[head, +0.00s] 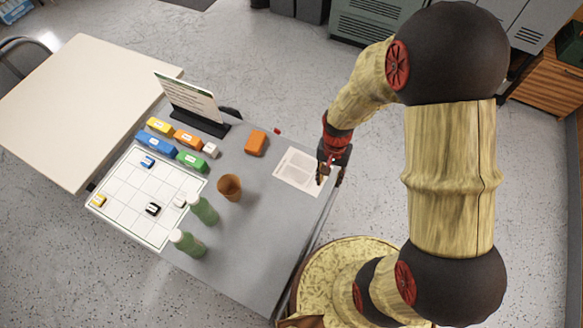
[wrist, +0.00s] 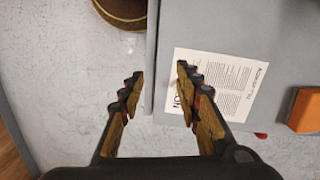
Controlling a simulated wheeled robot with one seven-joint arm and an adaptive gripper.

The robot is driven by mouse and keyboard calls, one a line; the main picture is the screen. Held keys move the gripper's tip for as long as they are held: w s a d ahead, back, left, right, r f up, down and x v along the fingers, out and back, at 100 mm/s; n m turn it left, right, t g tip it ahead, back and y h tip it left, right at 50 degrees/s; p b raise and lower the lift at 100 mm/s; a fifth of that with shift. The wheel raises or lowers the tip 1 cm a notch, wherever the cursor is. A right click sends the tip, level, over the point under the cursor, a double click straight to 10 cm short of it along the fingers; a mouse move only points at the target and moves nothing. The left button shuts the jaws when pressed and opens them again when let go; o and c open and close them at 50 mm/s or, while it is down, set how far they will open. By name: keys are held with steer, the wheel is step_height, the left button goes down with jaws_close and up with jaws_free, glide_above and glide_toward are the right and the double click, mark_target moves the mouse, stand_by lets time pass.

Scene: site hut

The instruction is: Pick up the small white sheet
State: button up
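The small white sheet (head: 296,176) lies flat on the grey table near its right edge in the head view. In the wrist view the sheet (wrist: 225,88) shows printed text and lies to the right of the table edge. My gripper (head: 324,174) is beside the sheet's right side in the head view. In the wrist view my gripper (wrist: 159,78) is open and empty, with the table edge between its fingers. Its right finger overlaps the sheet's near-left edge in the picture; I cannot tell whether it touches.
The grey table (head: 262,225) also bears an orange block (head: 255,143), a brown cup (head: 229,187), two green bottles (head: 203,209), a gridded white board (head: 130,205), coloured blocks (head: 188,139) and a standing sign (head: 190,99). A beige table (head: 85,105) adjoins at left.

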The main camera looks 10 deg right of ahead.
steer(key=w, duration=0.1)
steer(key=w+m+t, duration=0.1)
steer(key=w, duration=0.2)
steer(key=shift+a+r+m, duration=0.25)
steer(key=shift+m, duration=0.05)
steer(key=shift+w+d+f+b, duration=0.15)
steer(key=shift+f+b, duration=0.5)
steer(key=shift+f, duration=1.35)
steer(key=shift+w+a+f+b, duration=0.15)
steer(key=shift+f+b, duration=0.5)
steer(key=shift+f, duration=1.3)
steer(key=shift+d, duration=0.1)
steer(key=shift+c, duration=1.1)
jaws_close()
